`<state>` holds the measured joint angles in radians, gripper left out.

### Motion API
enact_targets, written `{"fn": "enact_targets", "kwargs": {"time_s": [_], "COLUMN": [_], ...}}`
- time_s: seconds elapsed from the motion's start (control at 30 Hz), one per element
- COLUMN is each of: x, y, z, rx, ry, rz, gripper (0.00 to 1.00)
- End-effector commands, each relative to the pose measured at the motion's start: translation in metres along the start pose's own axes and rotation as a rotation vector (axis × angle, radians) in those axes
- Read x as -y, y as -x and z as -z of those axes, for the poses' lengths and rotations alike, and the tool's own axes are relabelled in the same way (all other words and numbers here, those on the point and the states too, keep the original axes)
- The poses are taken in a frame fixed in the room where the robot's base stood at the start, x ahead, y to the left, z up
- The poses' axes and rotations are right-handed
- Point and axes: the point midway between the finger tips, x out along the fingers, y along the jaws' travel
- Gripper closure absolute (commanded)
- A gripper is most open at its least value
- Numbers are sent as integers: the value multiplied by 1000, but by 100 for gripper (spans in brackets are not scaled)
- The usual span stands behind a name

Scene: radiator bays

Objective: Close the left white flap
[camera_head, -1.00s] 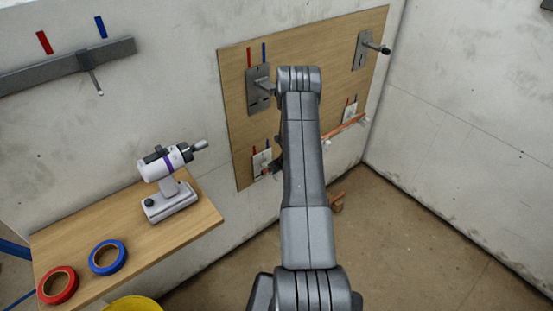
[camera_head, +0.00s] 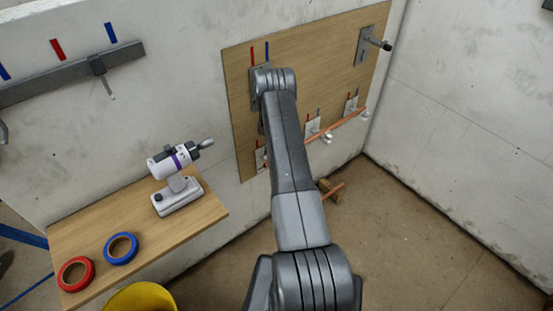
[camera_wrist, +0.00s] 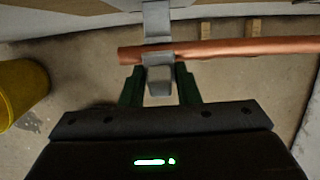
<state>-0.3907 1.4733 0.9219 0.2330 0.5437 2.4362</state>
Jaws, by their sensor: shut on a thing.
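The left white flap (camera_wrist: 159,82) shows in the wrist view as a pale block between the two dark green fingers of my gripper (camera_wrist: 159,88), which is shut on it. It sits just on the near side of the copper pipe (camera_wrist: 230,49), close to the pipe's left end. The pale clip body (camera_wrist: 157,20) shows beyond the pipe. In the head view the left white clip (camera_head: 260,158) is partly hidden by my arm, and my gripper is hidden behind the arm. The pipe (camera_head: 345,123) runs along the lower part of the wooden board (camera_head: 300,70).
Two more white clips, the middle (camera_head: 313,130) and the right (camera_head: 352,107), stand along the pipe. A yellow bucket (camera_head: 140,298) stands below.

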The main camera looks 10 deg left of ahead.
Motion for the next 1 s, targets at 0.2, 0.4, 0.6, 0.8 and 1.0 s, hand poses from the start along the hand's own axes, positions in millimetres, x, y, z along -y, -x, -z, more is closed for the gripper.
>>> {"fn": "enact_targets", "kwargs": {"time_s": [0.2, 0.4, 0.6, 0.8, 1.0], "x": [0, 0, -1, 0, 0], "y": [-1, -1, -1, -1, 0], "z": [0, 0, 0, 0, 0], "rx": [-26, -31, -31, -30, -29], "ry": [0, 0, 0, 0, 0], "rz": [-1, -2, -2, -2, -1], "gripper": [94, 94, 94, 58, 58]}}
